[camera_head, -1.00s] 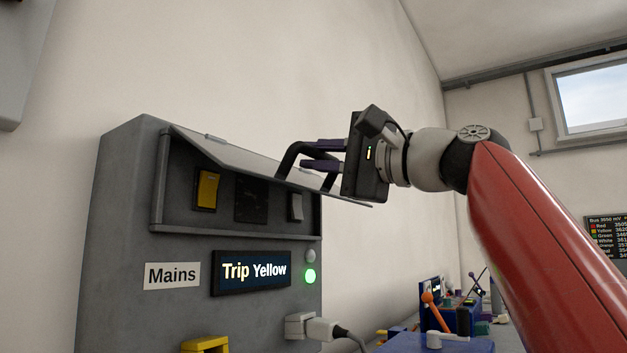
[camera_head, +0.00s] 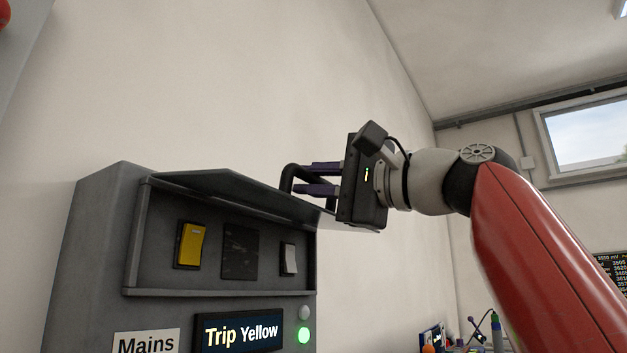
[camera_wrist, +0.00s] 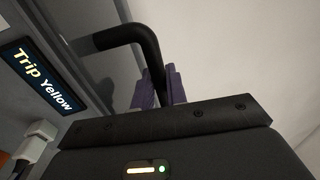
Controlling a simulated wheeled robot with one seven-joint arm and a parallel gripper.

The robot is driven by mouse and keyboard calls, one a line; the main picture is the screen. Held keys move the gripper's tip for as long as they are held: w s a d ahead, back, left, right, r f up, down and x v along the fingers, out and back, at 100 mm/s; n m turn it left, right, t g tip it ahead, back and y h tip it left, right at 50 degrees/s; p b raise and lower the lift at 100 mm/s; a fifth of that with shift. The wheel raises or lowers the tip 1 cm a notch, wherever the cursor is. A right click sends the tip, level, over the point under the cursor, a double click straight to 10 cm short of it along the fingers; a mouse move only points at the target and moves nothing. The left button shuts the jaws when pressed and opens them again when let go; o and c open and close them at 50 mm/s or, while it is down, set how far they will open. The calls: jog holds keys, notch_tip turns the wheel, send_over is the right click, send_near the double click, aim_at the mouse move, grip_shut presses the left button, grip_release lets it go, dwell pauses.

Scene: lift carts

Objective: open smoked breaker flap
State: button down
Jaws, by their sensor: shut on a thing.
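The smoked breaker flap (camera_head: 215,184) is hinged along the top of a grey Mains box (camera_head: 95,240). It stands raised and sticks out toward me, so the breaker recess below it is uncovered. My gripper (camera_head: 308,179) is shut on the flap's black handle (camera_head: 288,178), at the flap's right part. In the wrist view the handle (camera_wrist: 125,38) bends down between the purple fingers (camera_wrist: 160,88). In the recess are a yellow switch (camera_head: 190,245), a dark blank plate (camera_head: 240,252) and a white switch (camera_head: 289,259).
Below the recess a display (camera_head: 240,331) reads "Trip Yellow", beside a lit green lamp (camera_head: 303,335). A Mains label (camera_head: 146,342) is at the lower left. A bench with small items (camera_head: 480,335) lies at the lower right. The wall above the box is bare.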

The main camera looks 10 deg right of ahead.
jog(key=c, duration=1.5)
grip_release()
jog(key=b+v, duration=0.3)
jog(key=v, duration=0.4)
jog(key=shift+s+d, duration=0.3)
